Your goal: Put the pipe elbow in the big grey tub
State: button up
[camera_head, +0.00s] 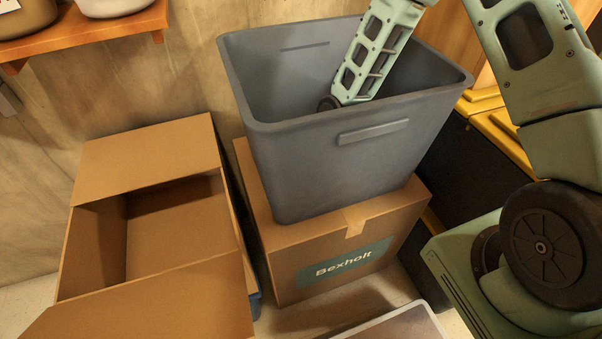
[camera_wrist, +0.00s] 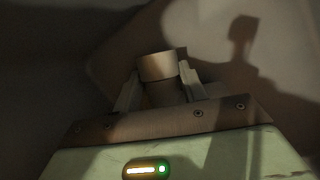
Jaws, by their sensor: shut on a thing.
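The big grey tub (camera_head: 300,170) stands upright on a closed cardboard box. In the head view my arm reaches down through its open top, and the tub's front wall hides my gripper. In the wrist view my gripper (camera_wrist: 158,80) is shut on the pipe elbow (camera_wrist: 157,68), a dull tan, rounded piece between the two fingers. The dim grey surfaces around it look like the tub's inside. I cannot tell whether the elbow touches the tub's floor.
The cardboard box marked Bexholt (camera_head: 300,262) bears the tub. An open, empty-looking cardboard box (camera_head: 90,240) stands to the left. A wooden shelf (camera_head: 100,30) with pots hangs at upper left. A pale-rimmed tray (camera_head: 395,325) lies at the front.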

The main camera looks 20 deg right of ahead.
jog(key=o, duration=1)
jog(key=shift+f, duration=0.1)
jog(key=p+v, duration=0.3)
jog(key=v, duration=0.9)
